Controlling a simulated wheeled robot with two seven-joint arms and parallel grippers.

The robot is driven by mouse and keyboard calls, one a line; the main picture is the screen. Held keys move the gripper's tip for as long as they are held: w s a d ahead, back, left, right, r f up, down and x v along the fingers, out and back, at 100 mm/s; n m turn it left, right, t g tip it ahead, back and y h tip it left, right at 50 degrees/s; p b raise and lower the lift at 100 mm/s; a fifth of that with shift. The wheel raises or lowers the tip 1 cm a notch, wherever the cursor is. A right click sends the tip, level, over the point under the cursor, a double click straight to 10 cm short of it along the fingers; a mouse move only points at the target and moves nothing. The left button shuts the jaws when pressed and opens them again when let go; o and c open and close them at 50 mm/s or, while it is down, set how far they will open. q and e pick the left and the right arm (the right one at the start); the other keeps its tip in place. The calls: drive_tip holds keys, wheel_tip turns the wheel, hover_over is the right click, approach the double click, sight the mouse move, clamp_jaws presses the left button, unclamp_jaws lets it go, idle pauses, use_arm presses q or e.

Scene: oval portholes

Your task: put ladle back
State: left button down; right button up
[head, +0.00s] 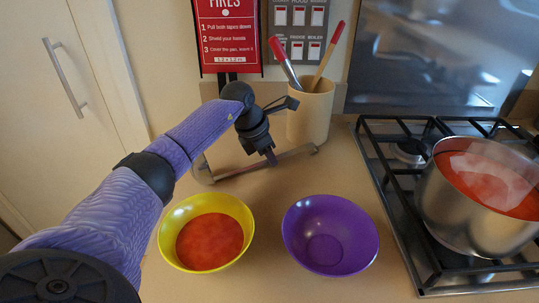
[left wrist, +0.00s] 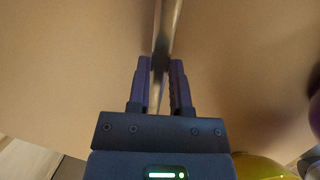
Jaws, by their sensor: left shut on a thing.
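The ladle (head: 238,172), a long thin metal shape with a bent part at its left end, extends left to right at the back of the counter. My left gripper (head: 271,159) points down and is shut on its handle. In the left wrist view the handle (left wrist: 166,28) runs between the fingers of my left gripper (left wrist: 160,75). I cannot tell whether the ladle touches the counter. A beige utensil crock (head: 309,112) stands behind its right end, holding a red-handled utensil (head: 284,62) and a wooden-handled one (head: 328,56). My right gripper is out of view.
A yellow bowl (head: 243,214) with red soup sits front left, beside an empty purple bowl (head: 330,234). A steel pot (head: 462,217) of red soup stands on the gas hob (head: 372,150) at right. A red sign (head: 228,35) hangs behind my left arm.

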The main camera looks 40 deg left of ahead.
sight(252, 166)
use_arm(q)
drive_tip(key=c, duration=0.6)
unclamp_jaws()
drive_tip(key=shift+o, duration=0.3)
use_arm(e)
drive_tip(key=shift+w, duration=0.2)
use_arm(q)
drive_tip(key=p+v, duration=0.3)
drive_tip(key=v, duration=0.9)
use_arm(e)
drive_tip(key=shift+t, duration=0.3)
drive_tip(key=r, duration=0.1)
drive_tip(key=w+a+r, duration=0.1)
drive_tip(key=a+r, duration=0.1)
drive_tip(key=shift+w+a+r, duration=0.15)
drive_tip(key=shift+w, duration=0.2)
use_arm(q)
drive_tip(key=shift+w+r, duration=0.1)
